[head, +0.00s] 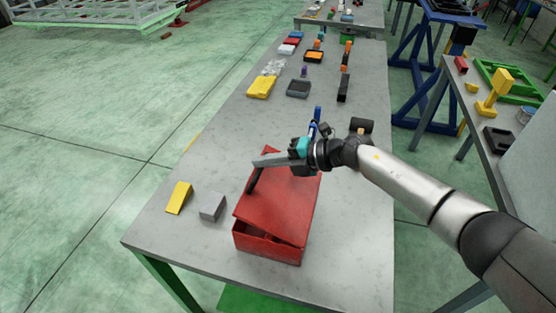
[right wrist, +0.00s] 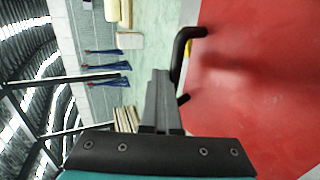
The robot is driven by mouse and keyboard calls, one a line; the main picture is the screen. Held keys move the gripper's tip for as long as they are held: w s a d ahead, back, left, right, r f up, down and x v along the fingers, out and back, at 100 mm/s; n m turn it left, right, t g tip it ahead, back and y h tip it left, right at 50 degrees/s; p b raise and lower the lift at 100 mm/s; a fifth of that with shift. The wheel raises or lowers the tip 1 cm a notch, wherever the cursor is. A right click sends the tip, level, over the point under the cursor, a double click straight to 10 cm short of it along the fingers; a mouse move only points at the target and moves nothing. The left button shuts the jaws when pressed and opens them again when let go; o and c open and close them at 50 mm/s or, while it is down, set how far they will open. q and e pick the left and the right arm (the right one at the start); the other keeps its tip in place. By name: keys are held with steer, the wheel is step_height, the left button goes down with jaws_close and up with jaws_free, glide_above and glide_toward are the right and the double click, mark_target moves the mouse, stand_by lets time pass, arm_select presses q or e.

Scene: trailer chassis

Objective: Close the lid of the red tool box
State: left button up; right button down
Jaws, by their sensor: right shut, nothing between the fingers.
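The red tool box (head: 266,245) stands near the front end of the grey table. Its red lid (head: 270,212) is tilted, and a dark gap shows between lid and box at the near side. The lid fills the right of the right wrist view (right wrist: 255,90), with a black handle (right wrist: 181,52) at its edge. My right gripper (head: 258,163) is shut and empty over the lid's left side. Its fingers (right wrist: 161,80) are beside the handle in the right wrist view; I cannot tell whether they touch. My left gripper is not in view.
A yellow wedge (head: 179,197) and a grey block (head: 212,206) lie left of the box. A black object (head: 361,125) and a blue tool (head: 316,116) lie behind it. Several small items and trays (head: 298,88) stand farther back. The table (head: 350,265) is bare right of the box.

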steer(key=a+f, duration=0.1)
steer(key=w+a+f+b, duration=0.1)
steer(key=f, duration=0.1)
steer(key=shift+a+h, duration=0.15)
steer(key=shift+h, duration=0.25)
steer(key=shift+w+a+f+b, duration=0.1)
steer(key=shift+a+f+b, duration=0.25)
steer(key=shift+f, duration=0.2)
steer(key=shift+a+f+b, duration=0.25)
steer(key=shift+f+b, duration=0.05)
steer(key=shift+f, duration=0.2)
steer(key=shift+r, duration=0.15)
